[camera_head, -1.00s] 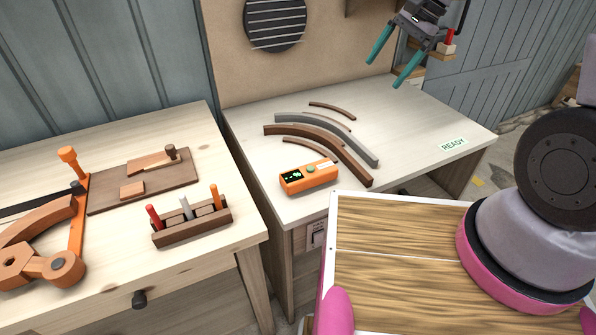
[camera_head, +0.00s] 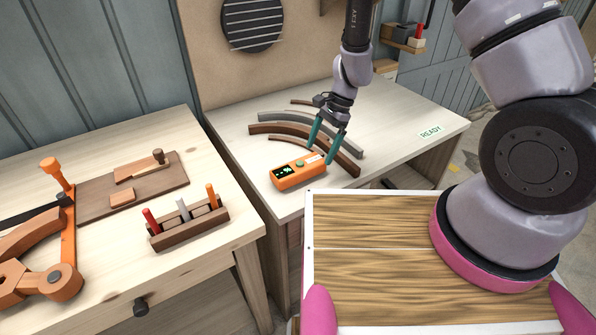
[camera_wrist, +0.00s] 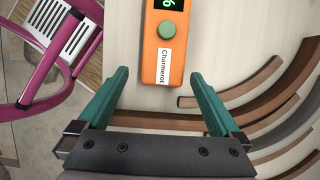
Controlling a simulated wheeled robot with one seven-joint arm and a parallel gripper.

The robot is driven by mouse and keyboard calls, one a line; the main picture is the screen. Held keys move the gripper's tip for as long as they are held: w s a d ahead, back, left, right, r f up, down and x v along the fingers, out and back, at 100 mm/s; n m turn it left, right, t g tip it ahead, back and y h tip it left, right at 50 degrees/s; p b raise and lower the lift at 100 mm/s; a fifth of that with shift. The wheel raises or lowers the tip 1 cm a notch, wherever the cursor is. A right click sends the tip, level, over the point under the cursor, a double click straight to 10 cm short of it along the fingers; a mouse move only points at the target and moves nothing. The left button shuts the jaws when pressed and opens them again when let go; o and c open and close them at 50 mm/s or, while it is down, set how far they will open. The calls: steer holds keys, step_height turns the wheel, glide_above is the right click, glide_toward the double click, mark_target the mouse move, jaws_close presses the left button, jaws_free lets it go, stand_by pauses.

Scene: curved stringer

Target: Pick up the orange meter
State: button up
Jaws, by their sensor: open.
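The orange meter (camera_head: 299,171) lies on the right bench top, near its front left edge. It has a dark display with green digits, a green button and a white label; in the wrist view the meter (camera_wrist: 163,62) shows its label end toward my gripper. My gripper (camera_head: 323,155) has teal fingers pointing down, beside and above the meter's right end. In the wrist view my gripper (camera_wrist: 158,82) is open, with the fingers wide apart and the meter's near end between and ahead of their tips. Nothing is held.
Several curved brown and grey strips (camera_head: 279,128) lie just behind the meter, close to the right finger in the wrist view. A READY label (camera_head: 430,131) marks the bench's right side. The left bench holds a tool rack (camera_head: 188,229) and an orange clamp (camera_head: 68,240).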

mark_target(314, 159)
steer(key=shift+x, duration=2.7)
steer(key=shift+w+a+r, duration=0.1)
steer(key=shift+w+a, duration=0.1)
steer(key=c, duration=1.2)
